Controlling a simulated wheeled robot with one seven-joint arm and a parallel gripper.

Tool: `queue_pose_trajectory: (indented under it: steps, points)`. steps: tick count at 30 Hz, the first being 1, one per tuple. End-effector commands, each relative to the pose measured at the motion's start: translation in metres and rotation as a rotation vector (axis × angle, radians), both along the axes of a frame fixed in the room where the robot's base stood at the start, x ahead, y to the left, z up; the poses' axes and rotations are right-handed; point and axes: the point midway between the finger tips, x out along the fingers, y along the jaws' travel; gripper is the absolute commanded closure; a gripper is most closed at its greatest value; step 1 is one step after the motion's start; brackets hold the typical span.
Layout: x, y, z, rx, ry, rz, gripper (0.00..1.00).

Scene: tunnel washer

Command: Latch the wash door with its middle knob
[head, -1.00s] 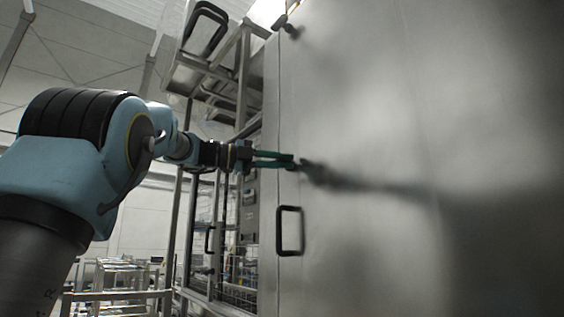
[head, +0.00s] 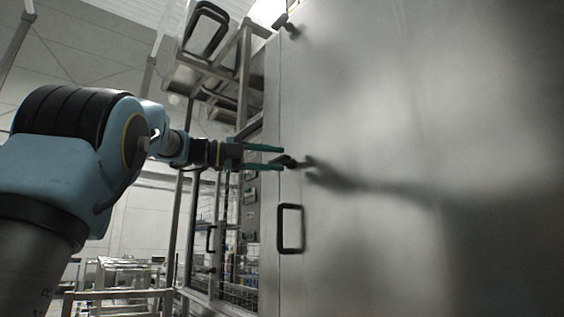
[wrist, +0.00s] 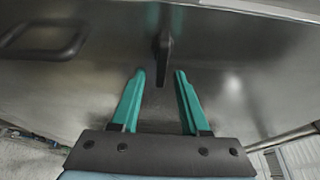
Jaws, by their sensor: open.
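The wash door (head: 400,110) is a large brushed-metal panel filling the right of the head view and most of the wrist view; it looks flat against its frame edge. Its middle knob (head: 288,161) is a small dark lever near the door's left edge. In the wrist view the knob (wrist: 164,48) is a slim dark bar, pointing along the fingers. My gripper (head: 283,158) is open, its teal fingers spread above and below the knob's level in the head view. In the wrist view the gripper (wrist: 160,73) is empty, and the knob lies just past its fingertips, between their lines.
A black door handle (head: 290,230) sits below the knob, and another dark knob (head: 287,24) is at the door's upper left. A metal frame with mesh panels (head: 238,290) stands left of the door. The door face to the right is bare.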

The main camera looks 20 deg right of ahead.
Motion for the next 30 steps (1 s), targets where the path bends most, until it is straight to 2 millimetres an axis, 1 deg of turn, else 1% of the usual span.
queue_pose_trajectory:
  steps: [1, 6, 9, 12, 17, 30]
  points:
    - [0.004, 0.011, -0.002, 0.0, -0.001, 0.005, 0.55]
    - [0.01, 0.045, -0.001, 0.0, 0.0, 0.004, 0.55]
    - [0.013, 0.06, -0.001, 0.0, 0.0, 0.003, 0.55]
    - [0.015, 0.071, -0.001, 0.0, 0.0, 0.002, 0.55]
    - [0.016, 0.079, 0.0, 0.0, 0.0, 0.0, 0.55]
    - [0.016, 0.079, 0.0, 0.0, 0.0, -0.001, 0.55]
